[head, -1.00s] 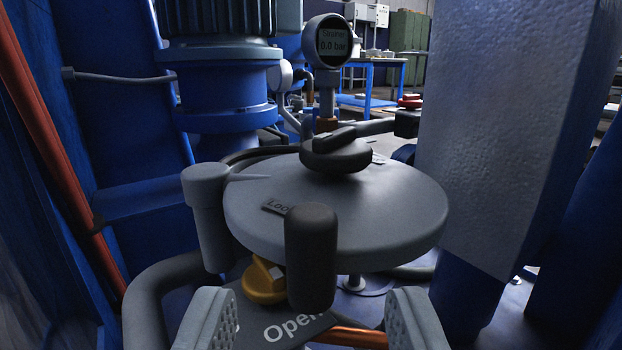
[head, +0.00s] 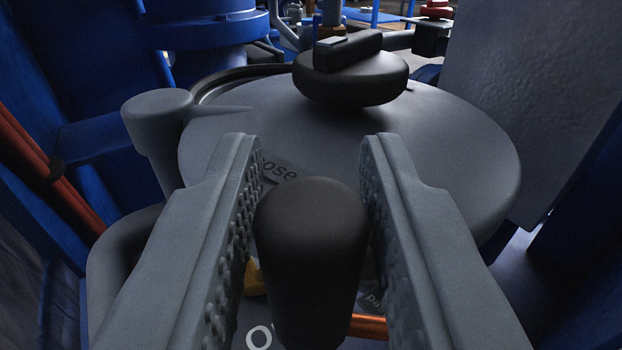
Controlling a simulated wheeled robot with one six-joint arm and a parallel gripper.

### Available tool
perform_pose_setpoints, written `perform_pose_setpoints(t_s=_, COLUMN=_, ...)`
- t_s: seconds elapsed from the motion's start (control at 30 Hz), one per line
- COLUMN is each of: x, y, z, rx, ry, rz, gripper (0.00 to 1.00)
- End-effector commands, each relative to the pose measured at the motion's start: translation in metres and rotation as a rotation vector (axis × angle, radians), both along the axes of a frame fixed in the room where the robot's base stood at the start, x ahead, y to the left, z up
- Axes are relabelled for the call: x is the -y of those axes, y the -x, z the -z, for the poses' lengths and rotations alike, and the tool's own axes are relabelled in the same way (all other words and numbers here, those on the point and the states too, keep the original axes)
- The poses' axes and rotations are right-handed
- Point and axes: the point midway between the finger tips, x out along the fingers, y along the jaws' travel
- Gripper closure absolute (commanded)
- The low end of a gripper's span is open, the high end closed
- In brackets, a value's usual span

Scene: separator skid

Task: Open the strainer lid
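The strainer lid (head: 430,160) is a round grey disc, lying across the middle of the head view. A black knob with a bar grip (head: 350,72) sits on top of it. A black upright handle (head: 312,250) stands at the lid's near edge. My gripper (head: 308,150) is open, with one ridged grey finger on each side of this handle. Small gaps show between the handle and both fingers. A grey round post (head: 158,125) stands at the lid's left edge. A label on the lid reading "...ose" is partly hidden by the left finger.
A thick grey column (head: 540,90) rises close on the right. Orange pipes (head: 40,165) and blue framework are on the left. A blue flanged body (head: 205,35) stands behind the lid. A yellow part (head: 254,278) shows low behind the handle.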

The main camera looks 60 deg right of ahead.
Motion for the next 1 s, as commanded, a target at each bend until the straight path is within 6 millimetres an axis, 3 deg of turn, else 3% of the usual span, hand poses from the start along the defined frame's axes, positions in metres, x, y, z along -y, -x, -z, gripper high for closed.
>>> perform_pose_setpoints(t_s=0.03, x=0.000, y=0.000, z=0.000, rx=0.000, ry=0.000, rz=0.000, gripper=0.83)
perform_pose_setpoints(t_s=0.13, x=0.000, y=0.000, z=0.000, rx=0.000, ry=0.000, rz=0.000, gripper=1.00)
perform_pose_setpoints(t_s=0.47, x=-0.016, y=-0.008, z=0.000, rx=0.001, ry=0.000, rz=-0.002, gripper=1.00)
perform_pose_setpoints(t_s=0.67, x=-0.015, y=-0.008, z=0.000, rx=0.000, ry=0.000, rz=-0.001, gripper=1.00)
perform_pose_setpoints(t_s=0.7, x=-0.015, y=-0.008, z=0.000, rx=0.000, ry=0.000, rz=-0.001, gripper=0.75)
perform_pose_setpoints(t_s=0.8, x=-0.015, y=-0.008, z=0.000, rx=0.000, ry=0.000, rz=0.000, gripper=0.56)
perform_pose_setpoints(t_s=1.0, x=-0.015, y=-0.007, z=0.000, rx=0.000, ry=0.000, rz=0.000, gripper=0.56)
